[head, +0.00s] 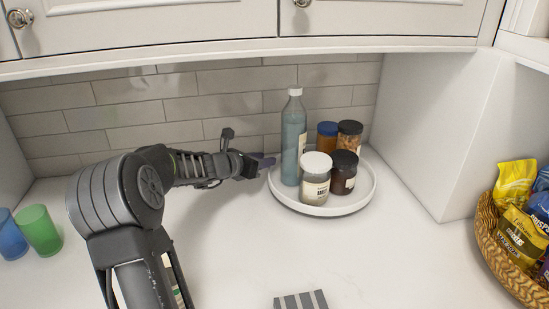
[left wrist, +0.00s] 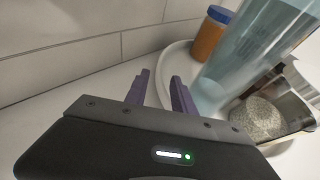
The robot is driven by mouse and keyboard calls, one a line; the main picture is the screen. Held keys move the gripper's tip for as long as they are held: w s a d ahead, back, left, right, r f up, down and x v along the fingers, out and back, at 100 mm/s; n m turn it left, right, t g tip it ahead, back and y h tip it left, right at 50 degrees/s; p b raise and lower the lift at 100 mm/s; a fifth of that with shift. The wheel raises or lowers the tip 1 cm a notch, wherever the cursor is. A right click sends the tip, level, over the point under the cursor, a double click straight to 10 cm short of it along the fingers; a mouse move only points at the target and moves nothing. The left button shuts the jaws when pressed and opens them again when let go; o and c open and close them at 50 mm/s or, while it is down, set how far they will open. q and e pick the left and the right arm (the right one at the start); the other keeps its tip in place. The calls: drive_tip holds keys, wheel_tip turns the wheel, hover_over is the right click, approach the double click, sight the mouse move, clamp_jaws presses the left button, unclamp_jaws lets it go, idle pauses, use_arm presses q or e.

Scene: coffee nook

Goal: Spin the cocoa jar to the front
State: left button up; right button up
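A white round turntable (head: 320,209) stands on the counter and carries a tall blue bottle (head: 292,140) and several jars. A dark brown jar with a black lid (head: 343,181), likely the cocoa, is at the front right; its label is too small to read. A white-lidded jar (head: 316,185) stands left of it. My left gripper (head: 266,160) is at the turntable's left rim, beside the bottle. My right gripper is not seen.
An orange jar with a blue lid (head: 327,136) and a black-lidded jar (head: 349,138) stand at the turntable's back. Green (head: 40,231) and blue (head: 11,236) cups are at left. A snack basket (head: 491,242) is at right. The counter's front middle is mostly clear.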

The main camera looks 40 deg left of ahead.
use_arm(q)
drive_tip(key=p+x, duration=0.1)
drive_tip(key=x, duration=0.6)
drive_tip(key=shift+c, duration=0.3)
clamp_jaws()
idle(1.0)
